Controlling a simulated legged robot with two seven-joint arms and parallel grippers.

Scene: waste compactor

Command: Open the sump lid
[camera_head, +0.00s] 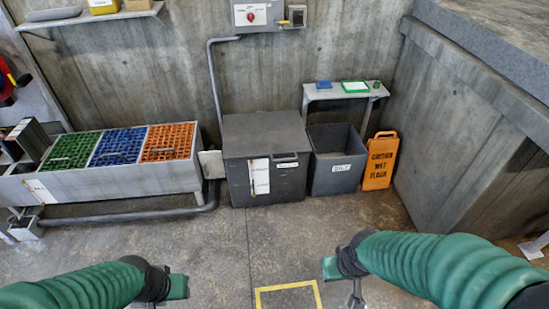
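A dark grey box with a flat lid (264,133) stands against the back wall, and I take it to be the sump. The lid lies flat and closed on top. My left gripper (165,298) is at the bottom edge, left of and well short of the box. My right gripper (355,297) is at the bottom, right of and well short of the box. Both grippers are partly cut off, their fingers are unclear, and neither touches the box.
A trough with green, blue and orange grates (121,146) stands to the left, with a pipe below. An open grey bin (336,177) and an orange wet-floor sign (380,162) stand to the right. A small shelf (345,92) is above the bin. The floor (225,245) ahead is clear.

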